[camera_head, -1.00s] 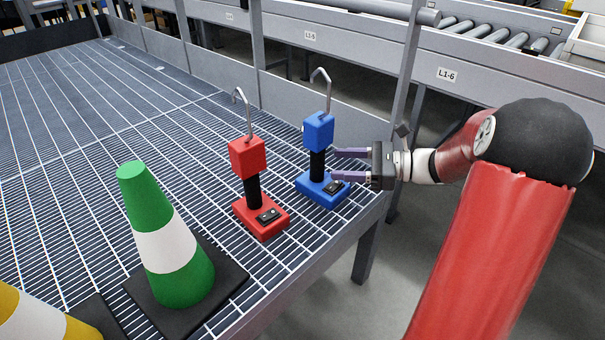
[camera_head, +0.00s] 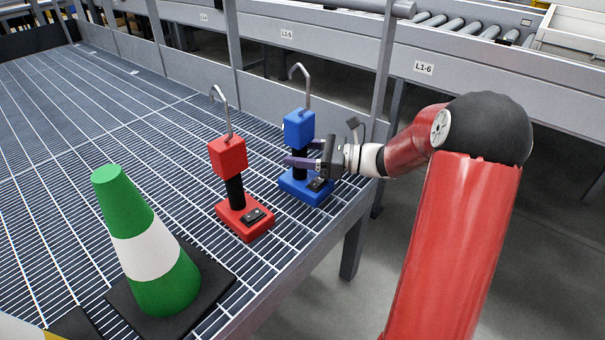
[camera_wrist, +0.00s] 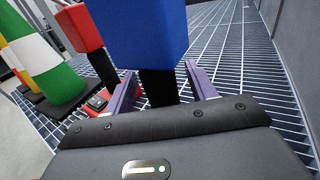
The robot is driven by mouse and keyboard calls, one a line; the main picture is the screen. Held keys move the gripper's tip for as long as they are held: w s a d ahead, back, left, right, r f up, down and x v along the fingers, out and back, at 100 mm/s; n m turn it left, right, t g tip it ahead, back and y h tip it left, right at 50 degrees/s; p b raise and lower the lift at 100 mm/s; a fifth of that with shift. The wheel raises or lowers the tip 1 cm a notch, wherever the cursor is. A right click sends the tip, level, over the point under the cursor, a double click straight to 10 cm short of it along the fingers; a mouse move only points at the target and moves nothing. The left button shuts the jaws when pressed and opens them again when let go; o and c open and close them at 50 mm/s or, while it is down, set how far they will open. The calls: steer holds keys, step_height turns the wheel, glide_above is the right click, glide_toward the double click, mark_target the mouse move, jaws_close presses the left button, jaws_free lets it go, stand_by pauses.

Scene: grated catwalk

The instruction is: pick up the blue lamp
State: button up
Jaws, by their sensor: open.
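The blue lamp (camera_head: 298,128) stands upright on the grating, with a blue head, a black stem, a blue base and a grey hook on top. In the wrist view its blue head (camera_wrist: 146,35) fills the upper middle, with the black stem below it. My gripper (camera_head: 292,152) is open at stem height, below the head. Its purple fingers lie on either side of the black stem, as the wrist view (camera_wrist: 160,88) shows. Whether a finger touches the stem, I cannot tell.
A similar red lamp (camera_head: 228,158) stands just left of the blue one. A green and white cone (camera_head: 146,250) on a black base is at the front left. A grey post (camera_head: 385,75) and railing (camera_head: 275,95) run behind. Grating at the far left is free.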

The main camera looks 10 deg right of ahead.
steer(key=shift+c, duration=0.5)
jaws_close()
steer(key=shift+r, duration=0.1)
